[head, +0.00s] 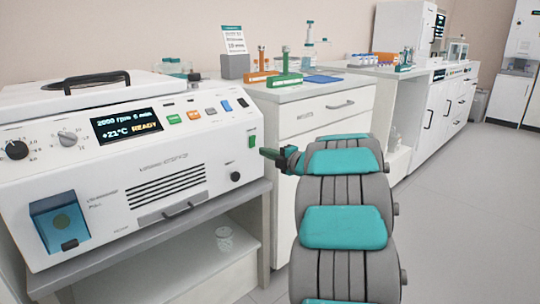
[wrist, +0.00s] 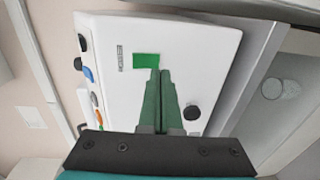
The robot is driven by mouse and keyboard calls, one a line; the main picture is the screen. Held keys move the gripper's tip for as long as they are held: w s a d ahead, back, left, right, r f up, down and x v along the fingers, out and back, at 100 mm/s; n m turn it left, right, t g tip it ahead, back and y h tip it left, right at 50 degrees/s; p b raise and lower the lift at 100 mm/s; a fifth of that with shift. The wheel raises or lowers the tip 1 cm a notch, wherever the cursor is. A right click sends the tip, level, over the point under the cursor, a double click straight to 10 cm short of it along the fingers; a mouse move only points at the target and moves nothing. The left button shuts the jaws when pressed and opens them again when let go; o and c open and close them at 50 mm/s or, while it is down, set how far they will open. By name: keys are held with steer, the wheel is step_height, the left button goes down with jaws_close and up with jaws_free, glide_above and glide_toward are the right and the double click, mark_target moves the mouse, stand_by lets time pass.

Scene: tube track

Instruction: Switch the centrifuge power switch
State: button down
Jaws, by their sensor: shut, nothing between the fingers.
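The white centrifuge (head: 190,150) stands on a grey bench at the left of the head view, its display lit and reading READY. Its green power switch (head: 252,136) is on the right end of the front panel. In the wrist view the green switch (wrist: 146,60) lies just beyond the fingertips. My gripper (head: 264,152) is shut and empty, just right of the switch and slightly lower in the head view. In the wrist view my gripper (wrist: 160,72) has its tips close to the switch's lower edge; I cannot tell whether they touch.
A black knob (head: 235,177) sits below the switch on the panel. A white cabinet (head: 318,116) behind my arm carries tube racks (head: 285,80) and a blue tray (head: 322,79). The floor (head: 455,200) at the right is clear.

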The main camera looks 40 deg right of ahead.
steer(key=s+f, duration=0.1)
steer(key=s, duration=0.9)
steer(key=shift+d+f+b, duration=0.15)
steer(key=shift+d+b, duration=0.15)
steer(key=shift+d, duration=0.1)
